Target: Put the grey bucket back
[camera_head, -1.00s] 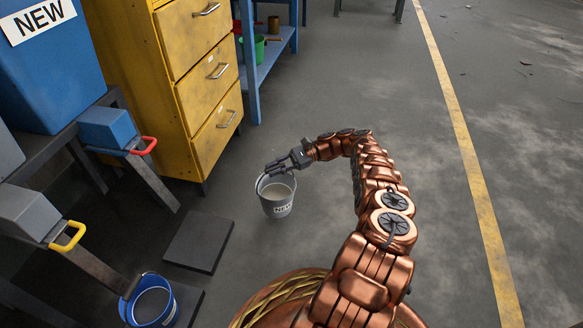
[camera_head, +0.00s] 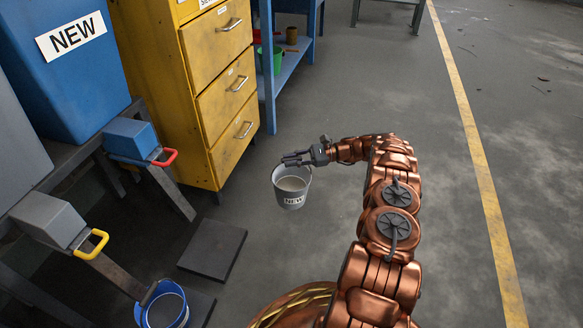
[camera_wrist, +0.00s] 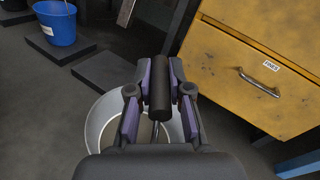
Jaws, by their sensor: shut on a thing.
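The grey bucket (camera_head: 291,190) has a "NEW" label and hangs upright from my gripper (camera_head: 296,160). My gripper is shut on a dark bar that is the bucket's handle grip, which shows in the wrist view (camera_wrist: 159,92). The bucket's pale rim and inside (camera_wrist: 100,125) show below the fingers in the wrist view. Its bottom is close to the floor; I cannot tell whether it touches. An empty dark square pad (camera_head: 213,250) lies on the floor to the left of and nearer than the bucket.
A blue bucket (camera_head: 163,308) stands on another dark pad, below a grey box with a yellow handle (camera_head: 90,243). A blue box with a red handle (camera_head: 133,140) is above the empty pad. The yellow drawer cabinet (camera_head: 228,95) stands behind the bucket. Open floor lies to the right.

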